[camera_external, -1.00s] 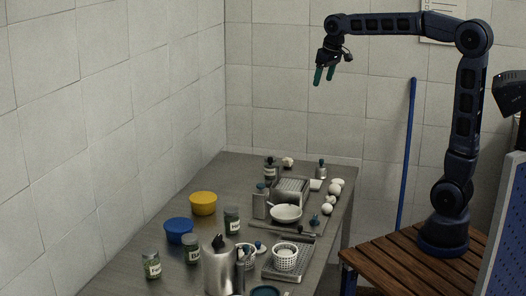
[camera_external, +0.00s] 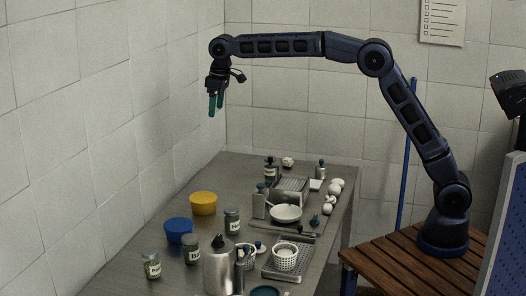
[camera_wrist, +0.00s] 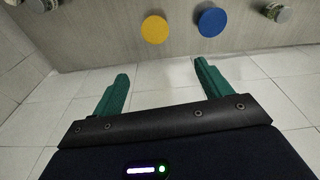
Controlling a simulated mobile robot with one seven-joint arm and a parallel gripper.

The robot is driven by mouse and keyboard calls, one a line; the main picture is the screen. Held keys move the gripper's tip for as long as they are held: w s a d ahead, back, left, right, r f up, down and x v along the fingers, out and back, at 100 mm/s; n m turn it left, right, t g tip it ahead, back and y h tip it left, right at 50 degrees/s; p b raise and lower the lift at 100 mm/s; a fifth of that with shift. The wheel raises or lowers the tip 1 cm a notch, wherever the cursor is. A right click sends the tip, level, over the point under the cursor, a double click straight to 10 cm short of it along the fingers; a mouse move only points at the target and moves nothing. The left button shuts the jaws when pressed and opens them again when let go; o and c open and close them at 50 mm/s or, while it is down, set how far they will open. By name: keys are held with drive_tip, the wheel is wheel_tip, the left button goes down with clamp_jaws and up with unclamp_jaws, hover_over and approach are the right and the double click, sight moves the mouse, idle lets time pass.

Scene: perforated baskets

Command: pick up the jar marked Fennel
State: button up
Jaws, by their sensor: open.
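Several lidded glass jars with pale labels stand upright on the metal table: one by the yellow tub (camera_external: 232,222), one by the blue tub (camera_external: 191,249), one at the front left (camera_external: 152,265) and one at the back (camera_external: 270,169). The labels are too small to read, so I cannot tell which jar is Fennel. My gripper (camera_external: 216,105), with green fingers, is open and empty, pointing down high above the table's back left. In the wrist view its fingers (camera_wrist: 160,70) are spread wide, with a jar (camera_wrist: 275,12) cut off at the top right edge.
A yellow tub (camera_external: 203,204) and a blue tub (camera_external: 179,230) stand near the jars. A tall metal canister (camera_external: 219,268), white perforated baskets (camera_external: 285,258), a white bowl (camera_external: 286,214) and a grater (camera_external: 291,188) crowd the right side. A tiled wall borders the table's left.

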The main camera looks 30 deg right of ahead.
drive_tip(key=s+a+f+n, duration=0.1)
drive_tip(key=s+a+f, duration=0.15)
drive_tip(key=a, duration=0.35)
drive_tip(key=s+a+f, duration=0.1)
drive_tip(key=a+f, duration=0.2)
drive_tip(key=a, duration=0.2)
drive_tip(key=n+g+h, duration=0.1)
drive_tip(key=n, duration=0.3)
hover_over(149, 251)
drive_tip(key=f, duration=2)
drive_tip(key=shift+w+d+f, duration=0.15)
drive_tip(key=shift+d+f, duration=0.1)
drive_tip(key=shift+f, duration=0.05)
drive_tip(key=shift+a+f, duration=0.2)
drive_tip(key=shift+f, duration=5.15)
drive_tip(key=c, duration=1.3)
